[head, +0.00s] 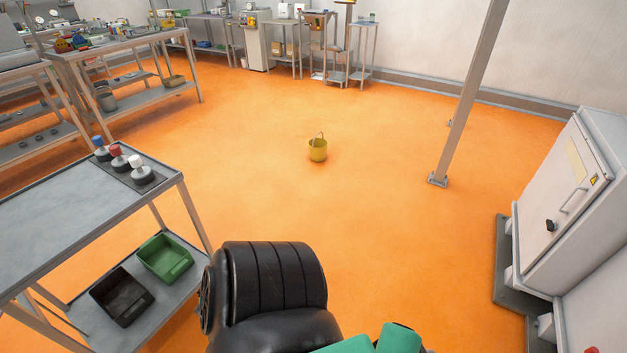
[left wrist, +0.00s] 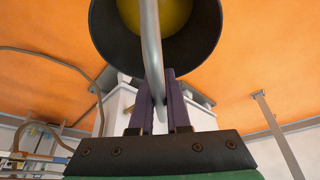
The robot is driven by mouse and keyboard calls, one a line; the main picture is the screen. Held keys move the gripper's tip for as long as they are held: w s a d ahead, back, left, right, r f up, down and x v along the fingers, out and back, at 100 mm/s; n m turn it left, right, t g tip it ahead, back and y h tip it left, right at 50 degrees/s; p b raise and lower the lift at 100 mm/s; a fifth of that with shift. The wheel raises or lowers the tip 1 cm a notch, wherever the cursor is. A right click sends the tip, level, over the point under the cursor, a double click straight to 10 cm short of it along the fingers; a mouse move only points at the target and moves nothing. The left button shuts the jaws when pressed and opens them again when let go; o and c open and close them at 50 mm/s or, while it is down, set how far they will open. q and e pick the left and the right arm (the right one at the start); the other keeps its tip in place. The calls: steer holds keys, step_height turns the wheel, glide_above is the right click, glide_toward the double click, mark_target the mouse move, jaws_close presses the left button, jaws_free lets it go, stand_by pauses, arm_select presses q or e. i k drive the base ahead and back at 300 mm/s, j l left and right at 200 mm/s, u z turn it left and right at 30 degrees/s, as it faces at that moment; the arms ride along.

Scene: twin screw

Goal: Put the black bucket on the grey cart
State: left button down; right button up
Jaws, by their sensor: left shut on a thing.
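In the left wrist view, my left gripper (left wrist: 158,98) is shut on the grey curved handle (left wrist: 151,45) of a black bucket (left wrist: 207,38). The bucket's round dark body hangs beyond the purple fingers, with a yellow round area showing inside. Its far edge is cut off by the frame. In the head view, the held bucket and both grippers are not in sight. A grey two-level stand (head: 60,217) is at the left, with three capped bottles on its top. No wheels show, so I cannot tell whether it is the grey cart.
A green bin (head: 165,259) and a black bin (head: 121,295) sit on the stand's lower shelf. A yellow bucket (head: 318,150) stands on open orange floor. A post (head: 462,110) and a white cabinet (head: 570,205) are at the right. Loaded benches line the back left.

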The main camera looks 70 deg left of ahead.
mark_target(38, 219)
steer(key=k+u, duration=0.15)
steer(key=k, duration=0.45)
steer(key=k+j+u, duration=0.2)
steer(key=k, duration=0.35)
steer(key=k+j+u, duration=0.15)
steer(key=k, duration=0.45)
steer(key=k+l+u, duration=0.15)
steer(key=u, duration=0.25)
steer(key=k+u, duration=0.65)
steer(key=u, duration=0.2)
